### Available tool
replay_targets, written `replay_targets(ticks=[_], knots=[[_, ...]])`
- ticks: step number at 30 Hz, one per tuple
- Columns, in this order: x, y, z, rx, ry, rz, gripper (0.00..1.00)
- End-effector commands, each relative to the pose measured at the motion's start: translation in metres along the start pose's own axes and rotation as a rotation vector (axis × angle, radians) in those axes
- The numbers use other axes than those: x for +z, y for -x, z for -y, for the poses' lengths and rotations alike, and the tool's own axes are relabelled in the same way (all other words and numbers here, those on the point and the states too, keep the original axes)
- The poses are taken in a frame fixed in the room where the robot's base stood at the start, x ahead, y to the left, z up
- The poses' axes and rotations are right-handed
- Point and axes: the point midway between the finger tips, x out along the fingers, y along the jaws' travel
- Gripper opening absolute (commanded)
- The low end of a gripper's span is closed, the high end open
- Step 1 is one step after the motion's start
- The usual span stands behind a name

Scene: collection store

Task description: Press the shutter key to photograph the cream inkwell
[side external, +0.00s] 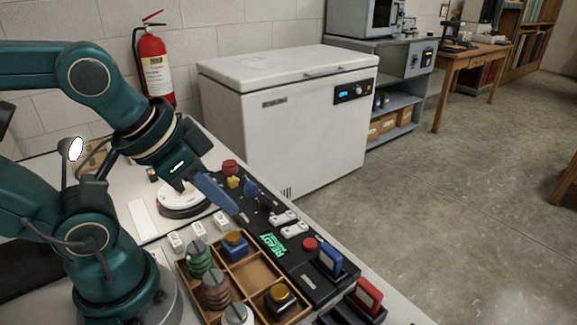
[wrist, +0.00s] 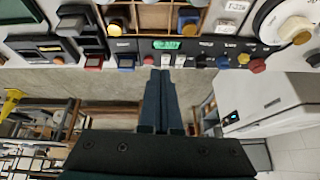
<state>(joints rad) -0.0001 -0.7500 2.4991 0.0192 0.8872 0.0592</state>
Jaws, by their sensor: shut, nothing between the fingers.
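My gripper (side external: 232,207) is shut, with its blue fingers angled down over the console beside the turntable. It also shows in the wrist view (wrist: 163,73), its tips just below the white keys in the picture. The console (wrist: 206,47) carries a green lit READY display (side external: 272,245), two white keys (side external: 288,223) and a red button (side external: 310,243). I cannot read which key is the shutter. In the side view my gripper hides much of the turntable.
A wooden tray (side external: 252,277) with coloured, capped items lies in front of the console. Blue (side external: 329,256) and red (side external: 367,295) blocks stand at its near end. Small white label blocks (side external: 198,229) sit near the tray.

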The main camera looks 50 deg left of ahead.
Motion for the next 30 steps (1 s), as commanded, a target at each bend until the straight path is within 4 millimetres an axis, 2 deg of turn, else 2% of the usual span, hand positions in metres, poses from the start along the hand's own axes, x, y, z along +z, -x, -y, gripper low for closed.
replay_targets(ticks=[4, 6, 9, 12, 18, 21, 24, 30], knots=[[-0.018, -0.002, 0.025, -0.123, -0.288, -0.044, 0.0], [-0.029, -0.006, 0.035, -0.189, -0.492, -0.042, 0.0], [-0.048, -0.014, 0.045, -0.273, -0.811, -0.03, 0.0], [-0.069, -0.024, 0.045, -0.338, -1.134, -0.014, 0.0], [-0.103, -0.049, 0.024, -0.416, -1.699, 0.0, 0.0], [-0.112, -0.062, 0.007, -0.429, -1.899, -0.001, 0.0], [-0.113, -0.072, -0.007, -0.422, -2.018, -0.004, 0.0], [-0.105, -0.084, -0.024, -0.381, -2.099, 0.002, 0.0]])
